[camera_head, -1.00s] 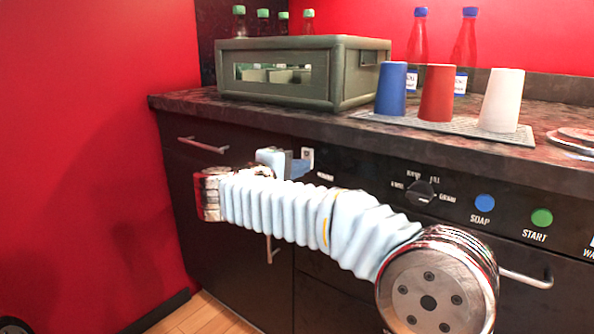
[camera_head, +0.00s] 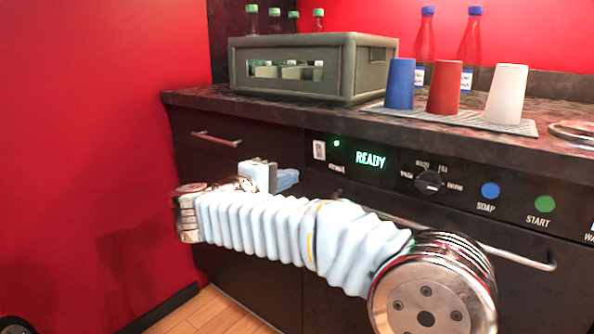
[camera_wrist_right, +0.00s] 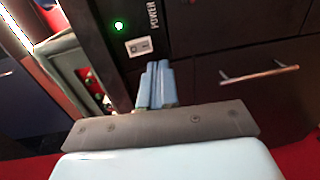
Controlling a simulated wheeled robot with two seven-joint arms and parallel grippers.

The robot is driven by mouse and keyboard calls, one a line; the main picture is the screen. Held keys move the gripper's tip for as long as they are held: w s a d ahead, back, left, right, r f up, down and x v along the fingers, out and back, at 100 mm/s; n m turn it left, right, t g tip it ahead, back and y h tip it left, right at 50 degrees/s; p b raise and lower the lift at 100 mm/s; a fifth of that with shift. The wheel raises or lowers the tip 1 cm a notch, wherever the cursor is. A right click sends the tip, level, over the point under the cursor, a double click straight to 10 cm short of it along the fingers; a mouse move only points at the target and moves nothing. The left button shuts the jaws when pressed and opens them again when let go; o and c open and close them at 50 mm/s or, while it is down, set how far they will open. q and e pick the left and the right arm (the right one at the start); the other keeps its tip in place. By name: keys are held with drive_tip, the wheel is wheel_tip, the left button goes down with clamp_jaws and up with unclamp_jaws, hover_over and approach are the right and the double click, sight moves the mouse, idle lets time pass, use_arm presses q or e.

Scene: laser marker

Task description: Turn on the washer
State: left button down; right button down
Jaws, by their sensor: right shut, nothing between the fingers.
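The washer's black control panel (camera_head: 395,180) is set under the dark countertop. Its display (camera_head: 370,160) reads READY in green, and a small green light (camera_head: 337,143) glows beside it. The white power switch (camera_head: 319,150) is at the panel's left end; it also shows in the right wrist view (camera_wrist_right: 139,46), under the word POWER. The panel also has a black dial (camera_head: 429,182), a blue SOAP button (camera_head: 490,190) and a green START button (camera_head: 544,204). My right gripper (camera_head: 288,178) is shut and empty, below and left of the switch; its blue fingers (camera_wrist_right: 156,84) appear close to it. My left gripper is not in view.
On the counter stand a green crate (camera_head: 290,88) and blue (camera_head: 400,84), red (camera_head: 443,88) and white (camera_head: 505,95) cups on a mat (camera_head: 470,121). A drawer handle (camera_head: 215,139) is at left. Open floor lies at lower left.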

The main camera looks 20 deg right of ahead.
drive_tip(key=shift+s+a+f, duration=0.25)
drive_tip(key=shift+s+a, duration=0.55)
drive_tip(key=shift+a, duration=0.25)
drive_tip(key=shift+s+a+f, duration=0.2)
drive_tip(key=shift+s+a, duration=0.6)
drive_tip(key=shift+a, duration=0.25)
